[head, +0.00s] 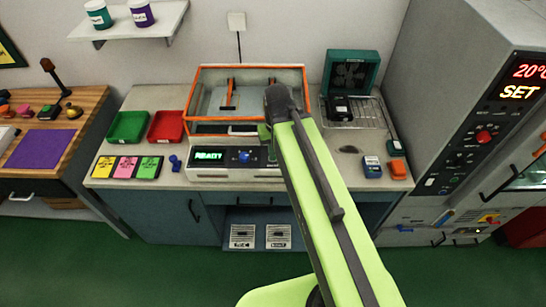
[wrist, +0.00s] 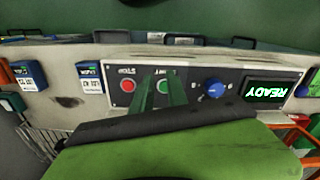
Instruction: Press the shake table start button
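The shake table's control panel is on the front of the shake table (head: 205,93), with a lit READY display (head: 209,156) and a blue knob (head: 244,156). In the wrist view the panel looks upside down, with a red button (wrist: 127,85), a green button (wrist: 163,86), the blue knob (wrist: 214,89) and the READY display (wrist: 267,90). My gripper (wrist: 162,83) points at the panel, its two green fingers a little apart with the green button seen between them. Nothing is held. Whether the fingertips touch the panel cannot be told. In the head view my arm hides the panel's right end.
Green (head: 127,127) and red (head: 166,126) bins stand left of the shake table, with coloured cards (head: 127,167) in front. Blue (head: 372,167) and orange (head: 397,170) devices sit at right, near a wire rack (head: 372,113). A tall cabinet (head: 430,80) bounds the right side.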

